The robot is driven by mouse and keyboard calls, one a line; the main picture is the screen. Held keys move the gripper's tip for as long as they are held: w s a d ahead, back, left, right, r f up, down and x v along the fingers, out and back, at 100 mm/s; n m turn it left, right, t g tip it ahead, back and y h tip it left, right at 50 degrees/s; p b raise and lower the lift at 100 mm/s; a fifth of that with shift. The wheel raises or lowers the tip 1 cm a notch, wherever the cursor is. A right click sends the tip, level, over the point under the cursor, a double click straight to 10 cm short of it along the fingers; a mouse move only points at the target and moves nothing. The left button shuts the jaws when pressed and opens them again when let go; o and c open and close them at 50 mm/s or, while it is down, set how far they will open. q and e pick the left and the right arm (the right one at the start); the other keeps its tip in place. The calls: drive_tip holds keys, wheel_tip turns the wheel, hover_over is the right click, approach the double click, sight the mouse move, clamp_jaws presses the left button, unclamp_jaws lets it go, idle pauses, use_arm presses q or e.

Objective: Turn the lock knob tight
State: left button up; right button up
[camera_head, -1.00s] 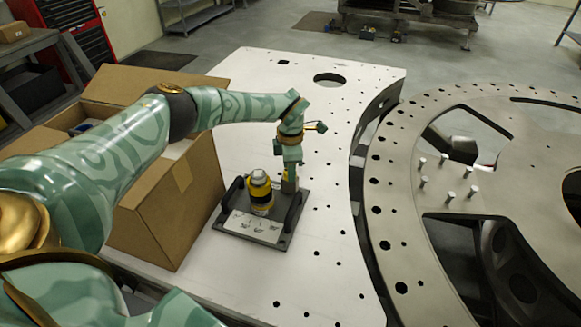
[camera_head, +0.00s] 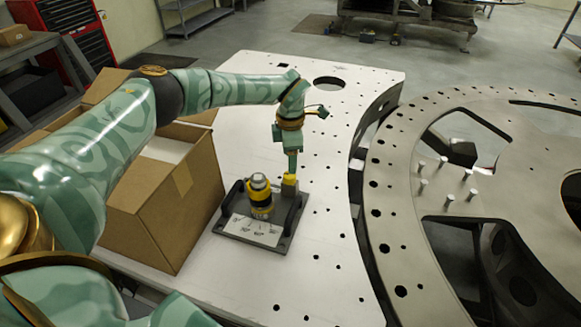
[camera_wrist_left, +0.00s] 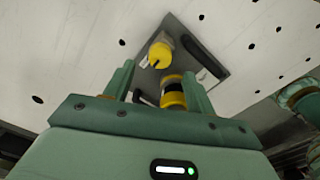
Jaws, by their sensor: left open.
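A dark fixture plate (camera_head: 273,240) with black side handles and a white label strip lies on the white table. A yellow and black cylinder (camera_head: 260,203) with a silver top stands on it. A smaller yellow knob (camera_head: 289,184) sits behind and to its right; which one is the lock knob is not marked. My left gripper (camera_head: 292,166) points down just above the small yellow knob and is open and empty. In the wrist view, the small knob (camera_wrist_left: 160,54) and the cylinder (camera_wrist_left: 173,93) show beyond and between the spread fingers (camera_wrist_left: 158,70). My right gripper is out of view.
An open cardboard box (camera_head: 165,215) stands left of the fixture, under my left arm. A big grey ring plate (camera_head: 395,225) with holes and several pins is at the right. The white table (camera_head: 320,130) is clear behind the fixture.

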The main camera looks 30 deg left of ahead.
use_arm(q)
wheel_tip(320, 180, up, 11)
drive_tip(key=shift+f, duration=0.2)
drive_tip(key=shift+d, duration=0.1)
idle(0.4)
